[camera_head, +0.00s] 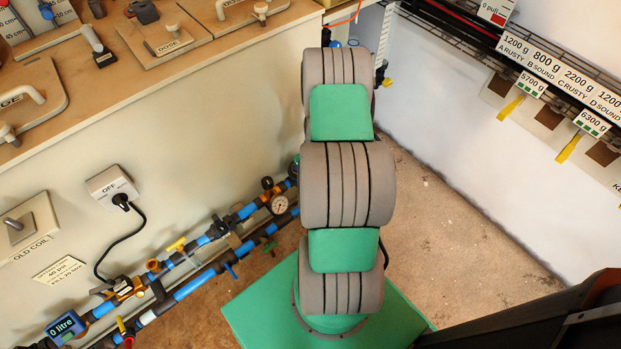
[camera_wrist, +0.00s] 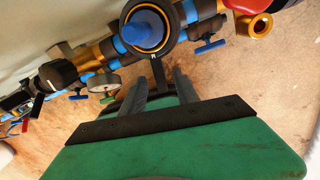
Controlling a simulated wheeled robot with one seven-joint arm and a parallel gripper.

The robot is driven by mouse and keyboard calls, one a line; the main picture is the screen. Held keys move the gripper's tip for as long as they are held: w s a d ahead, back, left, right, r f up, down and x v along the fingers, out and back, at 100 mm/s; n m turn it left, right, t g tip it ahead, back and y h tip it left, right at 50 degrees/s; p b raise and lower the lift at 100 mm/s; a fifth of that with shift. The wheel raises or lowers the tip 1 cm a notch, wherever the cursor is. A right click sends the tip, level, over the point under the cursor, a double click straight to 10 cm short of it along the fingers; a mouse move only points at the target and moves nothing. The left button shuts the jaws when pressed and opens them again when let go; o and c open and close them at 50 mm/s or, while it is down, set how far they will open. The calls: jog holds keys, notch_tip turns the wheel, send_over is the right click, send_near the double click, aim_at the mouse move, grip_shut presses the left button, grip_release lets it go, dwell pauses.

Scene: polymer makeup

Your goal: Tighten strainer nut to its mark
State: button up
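In the wrist view, a round black ring around a blue cap (camera_wrist: 148,30) sits on the blue-and-black pipe line; it looks like the strainer nut. A dark lever (camera_wrist: 159,76) with a small pale letter at its top points from the ring down toward my gripper. My gripper (camera_wrist: 163,72) is open, its two grey fingers apart on either side of the lever. I cannot tell whether either finger touches it. I cannot make out a separate target mark. In the head view, my arm hides my gripper and the nut.
Pipes with valves run along the wall foot, with a gauge (camera_head: 279,204) and a blue "0 litre" display (camera_head: 65,326). A brass fitting (camera_wrist: 256,25) and a blue valve handle (camera_wrist: 210,46) lie right of the nut. A wooden bench (camera_head: 75,105) stands above. Bare floor (camera_head: 450,230) lies right.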

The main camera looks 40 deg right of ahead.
notch_tip(320, 180, up, 7)
jog(key=p, duration=0.2)
jog(key=shift+d+r, duration=0.15)
jog(key=shift+d, duration=0.25)
jog(key=shift+s, duration=0.1)
